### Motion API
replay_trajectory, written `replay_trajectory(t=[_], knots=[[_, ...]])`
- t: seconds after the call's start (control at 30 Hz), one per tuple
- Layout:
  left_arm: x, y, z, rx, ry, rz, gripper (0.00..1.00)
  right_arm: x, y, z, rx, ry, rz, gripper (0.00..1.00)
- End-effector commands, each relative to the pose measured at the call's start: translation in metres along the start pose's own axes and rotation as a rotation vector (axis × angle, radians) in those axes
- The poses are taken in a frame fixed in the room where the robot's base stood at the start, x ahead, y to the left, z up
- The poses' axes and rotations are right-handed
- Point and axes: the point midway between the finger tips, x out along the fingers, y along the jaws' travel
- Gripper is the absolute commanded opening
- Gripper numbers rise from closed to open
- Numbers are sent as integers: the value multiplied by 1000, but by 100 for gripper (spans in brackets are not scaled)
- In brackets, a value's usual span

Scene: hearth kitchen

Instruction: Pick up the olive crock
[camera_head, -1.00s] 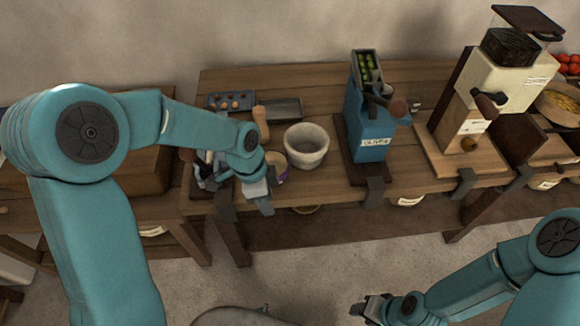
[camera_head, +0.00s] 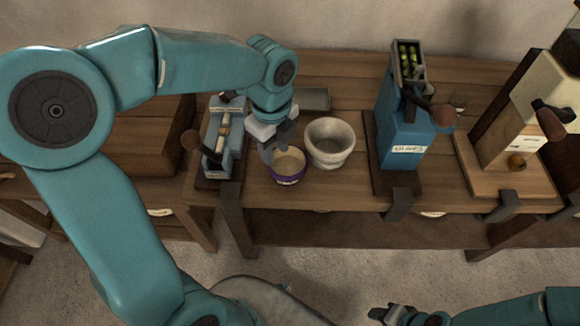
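A small round pot (camera_head: 287,181) with a purple band and a pale tan inside stands near the table's front edge; I cannot read its label or tell whether it is the olive crock. My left gripper (camera_head: 276,148) points down at the pot's back-left rim, its fingers seemingly apart. I cannot tell whether they touch the pot. A blue machine (camera_head: 404,125) with green olives in its top and a white label stands to the right. My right gripper (camera_head: 383,314) is low at the bottom edge, far from the table; its fingers are too small to judge.
A grey stone bowl (camera_head: 330,142) stands just right of the pot. A blue-grey press (camera_head: 222,140) with a brown knob is close on the left. A cream and wood grinder (camera_head: 520,145) stands far right. Bare tabletop (camera_head: 345,190) lies in front of the bowl.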

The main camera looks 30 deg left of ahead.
Motion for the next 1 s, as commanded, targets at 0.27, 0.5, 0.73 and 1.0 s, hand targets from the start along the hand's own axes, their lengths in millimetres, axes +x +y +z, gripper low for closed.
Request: replay_trajectory(t=[0.27, 0.5, 0.73, 1.0], knots=[[42, -1, -1, 1, 1, 1, 37, 5, 2, 0, 0, 0, 0, 43], [72, 0, 3, 1, 2, 5, 37, 7, 2, 0, 0, 0, 0, 43], [96, -3, 4, 3, 1, 0, 37, 9, 3, 0, 0, 0, 0, 43], [96, -3, 4, 3, 1, -1, 18, 9, 3, 0, 0, 0, 0, 43]])
